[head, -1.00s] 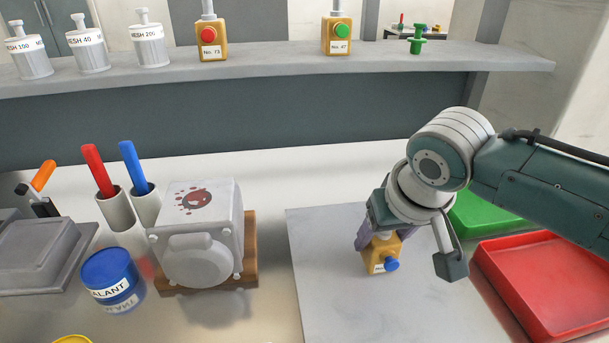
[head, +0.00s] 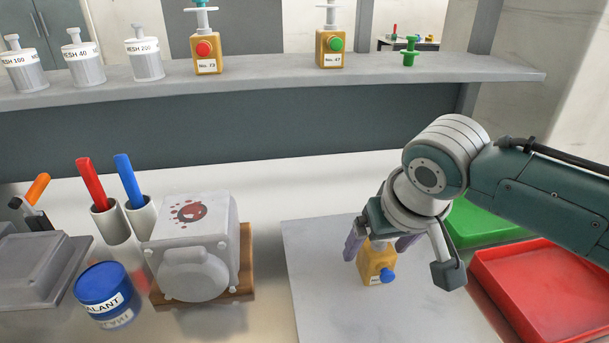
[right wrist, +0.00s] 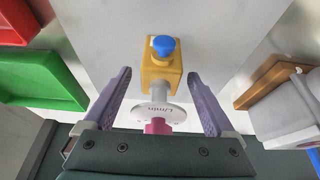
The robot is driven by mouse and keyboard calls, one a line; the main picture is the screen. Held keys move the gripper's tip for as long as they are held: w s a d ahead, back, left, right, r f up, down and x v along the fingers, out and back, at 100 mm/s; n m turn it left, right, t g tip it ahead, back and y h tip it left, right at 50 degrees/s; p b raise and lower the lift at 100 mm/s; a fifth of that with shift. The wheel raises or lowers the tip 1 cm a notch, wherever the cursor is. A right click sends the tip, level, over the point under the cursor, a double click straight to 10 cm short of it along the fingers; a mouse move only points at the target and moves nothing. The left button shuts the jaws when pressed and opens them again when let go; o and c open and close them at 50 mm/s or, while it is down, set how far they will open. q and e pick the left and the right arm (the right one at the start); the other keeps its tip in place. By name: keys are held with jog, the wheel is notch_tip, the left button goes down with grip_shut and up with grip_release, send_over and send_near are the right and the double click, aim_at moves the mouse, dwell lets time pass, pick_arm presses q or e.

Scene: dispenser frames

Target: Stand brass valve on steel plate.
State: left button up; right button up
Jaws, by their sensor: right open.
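The brass valve (head: 376,265), a yellow block with a blue knob on its front, stands upright on the grey steel plate (head: 318,275). In the right wrist view the valve (right wrist: 161,72) shows its blue knob, a white dial disc and a pink part at its top end. My right gripper (head: 380,246) is open above the valve. Its purple fingers are on either side of the valve, with gaps visible in the right wrist view (right wrist: 159,78). The gripper hides the valve's top in the head view. My left gripper is not in view.
A red tray (head: 545,285) and a green tray (head: 480,222) lie right of the plate. A grey-white box device (head: 195,245) on a wooden base stands left, near a blue sealant jar (head: 104,290) and pen cups. Similar valves (head: 207,52) stand on the back shelf (head: 270,75).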

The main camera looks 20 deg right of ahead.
jog(key=d+p+v, duration=0.1)
jog(key=p+v, duration=0.2)
jog(key=v, duration=0.8)
jog(key=s+a+n, duration=0.2)
jog(key=s+a, duration=0.1)
jog(key=s, duration=0.5)
jog(key=s+a+n+y, duration=0.1)
jog(key=s+a+n, duration=0.1)
jog(key=s, duration=0.7)
jog(key=shift+s+a+f+n+g, duration=0.2)
jog(key=shift+a+f+n+g, duration=0.15)
jog(key=shift+a, duration=0.25)
jog(key=shift+r, duration=0.1)
